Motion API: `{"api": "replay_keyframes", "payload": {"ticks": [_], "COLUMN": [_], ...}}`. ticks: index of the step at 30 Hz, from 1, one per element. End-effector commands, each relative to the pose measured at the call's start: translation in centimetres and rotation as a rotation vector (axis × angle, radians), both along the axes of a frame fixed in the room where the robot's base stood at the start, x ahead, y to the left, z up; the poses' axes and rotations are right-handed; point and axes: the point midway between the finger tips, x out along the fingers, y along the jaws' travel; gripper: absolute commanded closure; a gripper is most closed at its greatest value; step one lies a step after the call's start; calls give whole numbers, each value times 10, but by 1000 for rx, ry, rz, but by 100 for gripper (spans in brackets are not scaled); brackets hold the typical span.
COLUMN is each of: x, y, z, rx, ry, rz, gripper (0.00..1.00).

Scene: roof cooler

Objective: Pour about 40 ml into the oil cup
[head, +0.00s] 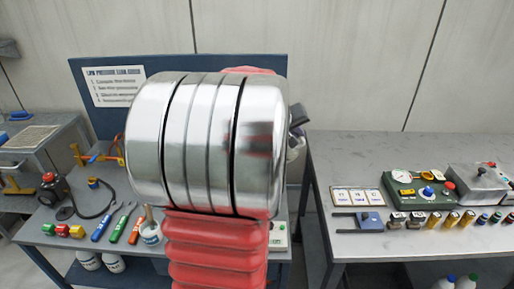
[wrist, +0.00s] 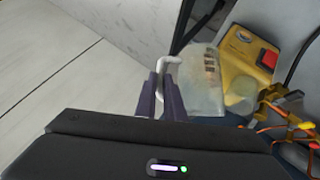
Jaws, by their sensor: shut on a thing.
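In the wrist view my gripper (wrist: 166,88) is shut on the white handle of a translucent jug (wrist: 203,85). The jug has dark marks on its side and looks tilted in this view; its liquid level cannot be read. In the head view my arm hides most of my gripper, and only a dark part (head: 299,115) shows at its right. A small white cup (head: 151,233) with a brush-like handle in it stands on the left bench; I cannot tell whether it is the oil cup.
The left bench (head: 85,249) holds several coloured-handled tools, a red-topped device (head: 53,186) and a sign board (head: 116,87). A yellow box (wrist: 247,58) and orange fittings (wrist: 287,112) are close to the jug. The right bench (head: 350,262) holds a green gauge panel (head: 418,190).

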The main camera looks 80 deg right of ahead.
Motion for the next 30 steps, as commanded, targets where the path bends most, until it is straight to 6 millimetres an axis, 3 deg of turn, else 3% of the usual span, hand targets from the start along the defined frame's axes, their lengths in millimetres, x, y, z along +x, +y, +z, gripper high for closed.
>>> {"api": "replay_keyframes", "payload": {"ticks": [5,30], "x": [25,35], "y": [-2,-1], "z": [18,24], "rx": [-3,4], "ry": [176,357], "rz": [7,-1], "gripper": [100,100]}}
